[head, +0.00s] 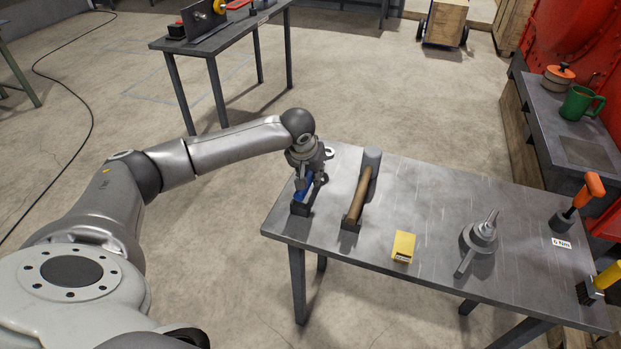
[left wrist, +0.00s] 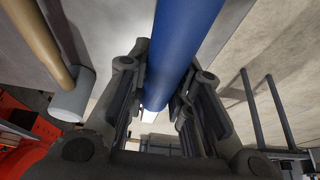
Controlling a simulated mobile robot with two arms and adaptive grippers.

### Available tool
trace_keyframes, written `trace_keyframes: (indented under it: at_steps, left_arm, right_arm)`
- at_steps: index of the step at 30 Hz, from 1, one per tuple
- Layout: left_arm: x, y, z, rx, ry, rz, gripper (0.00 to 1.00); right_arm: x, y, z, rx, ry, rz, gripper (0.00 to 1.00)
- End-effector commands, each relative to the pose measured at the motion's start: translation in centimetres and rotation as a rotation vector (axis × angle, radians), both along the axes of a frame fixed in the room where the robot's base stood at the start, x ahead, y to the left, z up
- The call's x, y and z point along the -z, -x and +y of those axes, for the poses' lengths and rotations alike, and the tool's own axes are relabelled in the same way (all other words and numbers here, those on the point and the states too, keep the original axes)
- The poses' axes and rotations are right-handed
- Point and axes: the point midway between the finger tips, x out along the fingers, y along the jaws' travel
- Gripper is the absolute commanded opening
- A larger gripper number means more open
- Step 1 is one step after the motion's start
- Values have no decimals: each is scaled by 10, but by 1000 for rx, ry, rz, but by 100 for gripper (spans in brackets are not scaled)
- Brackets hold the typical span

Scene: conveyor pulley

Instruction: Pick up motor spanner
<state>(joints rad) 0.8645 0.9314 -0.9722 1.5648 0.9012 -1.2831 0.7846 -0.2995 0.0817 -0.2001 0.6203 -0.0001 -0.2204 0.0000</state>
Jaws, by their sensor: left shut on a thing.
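The blue-handled tool, which I take for the motor spanner (head: 304,187), stands at the left end of the grey metal table (head: 330,237). Its lower end is at a small black holder (head: 301,208). My left gripper (head: 306,178) reaches down over it from above and is shut on the blue handle. In the left wrist view the blue handle (left wrist: 185,40) runs between the two fingers of my left gripper (left wrist: 160,100). The gripper hides part of the tool in the head view. My right gripper is not in view.
A wooden-handled hammer (head: 359,195) stands close to the right of my left gripper. Further right are a yellow box (head: 403,246), a grey metal part (head: 482,238), an orange-handled tool (head: 585,190) and a yellow-handled brush (head: 605,278). Another table (head: 226,38) is behind.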

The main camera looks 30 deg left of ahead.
Motion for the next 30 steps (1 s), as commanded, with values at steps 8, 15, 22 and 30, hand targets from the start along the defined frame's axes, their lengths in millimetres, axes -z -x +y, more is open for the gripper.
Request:
trace_keyframes:
  at_steps: [8, 15, 22, 30]
  left_arm:
    - [-51, 38, -38, 4, -1, -5, 0]
    - [-71, 70, -68, 3, 1, -6, 0]
    - [-81, 86, -83, -1, -1, -4, 0]
    - [-83, 89, -86, -2, 0, -5, 0]
  right_arm:
    - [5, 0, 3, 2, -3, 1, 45]
    - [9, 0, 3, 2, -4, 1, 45]
    - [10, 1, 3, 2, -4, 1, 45]
    - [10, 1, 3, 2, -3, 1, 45]
